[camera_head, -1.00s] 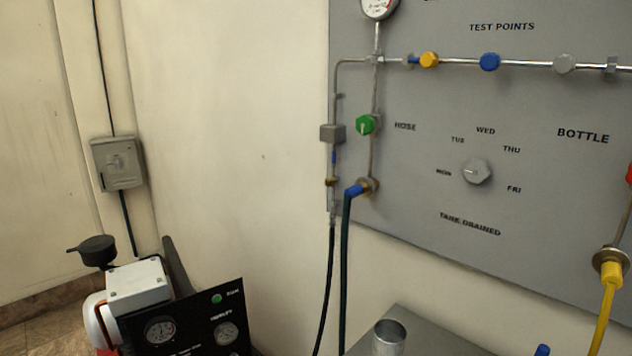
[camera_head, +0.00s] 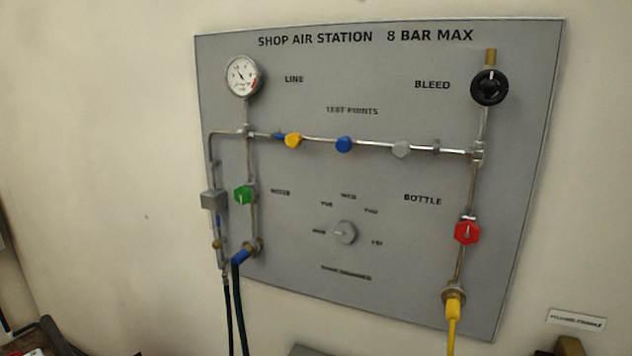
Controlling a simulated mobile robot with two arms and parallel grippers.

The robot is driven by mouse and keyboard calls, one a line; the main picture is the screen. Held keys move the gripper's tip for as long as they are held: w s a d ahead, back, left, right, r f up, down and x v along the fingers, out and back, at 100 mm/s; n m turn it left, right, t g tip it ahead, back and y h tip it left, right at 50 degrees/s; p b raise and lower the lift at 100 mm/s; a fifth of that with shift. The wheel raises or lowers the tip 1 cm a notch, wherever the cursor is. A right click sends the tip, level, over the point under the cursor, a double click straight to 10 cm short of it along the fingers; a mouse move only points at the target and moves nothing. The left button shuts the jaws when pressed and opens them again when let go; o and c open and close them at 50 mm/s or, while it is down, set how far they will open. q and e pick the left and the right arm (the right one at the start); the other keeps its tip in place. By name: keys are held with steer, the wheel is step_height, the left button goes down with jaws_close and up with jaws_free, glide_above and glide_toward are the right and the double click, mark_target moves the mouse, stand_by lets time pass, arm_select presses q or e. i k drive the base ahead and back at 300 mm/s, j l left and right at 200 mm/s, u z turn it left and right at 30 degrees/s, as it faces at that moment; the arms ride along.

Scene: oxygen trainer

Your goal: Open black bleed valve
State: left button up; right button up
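The black bleed valve (camera_head: 489,87) is a round black handwheel at the upper right of the grey wall panel (camera_head: 300,100), beside the word BLEED. It sits on a vertical pipe with a brass outlet (camera_head: 491,56) above it. The knob carries a small light mark, too small to read as a setting. Neither of my grippers shows in the head view, and nothing touches the valve.
The panel also carries a line gauge (camera_head: 242,76), a green hose knob (camera_head: 243,195), a red bottle knob (camera_head: 467,232), a grey day dial (camera_head: 344,232) and coloured test point caps (camera_head: 344,144). A yellow hose (camera_head: 452,325) and dark hoses (camera_head: 238,310) hang below. The space before the panel looks clear.

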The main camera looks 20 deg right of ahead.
mark_target(490, 87)
steer(key=z, duration=1.35)
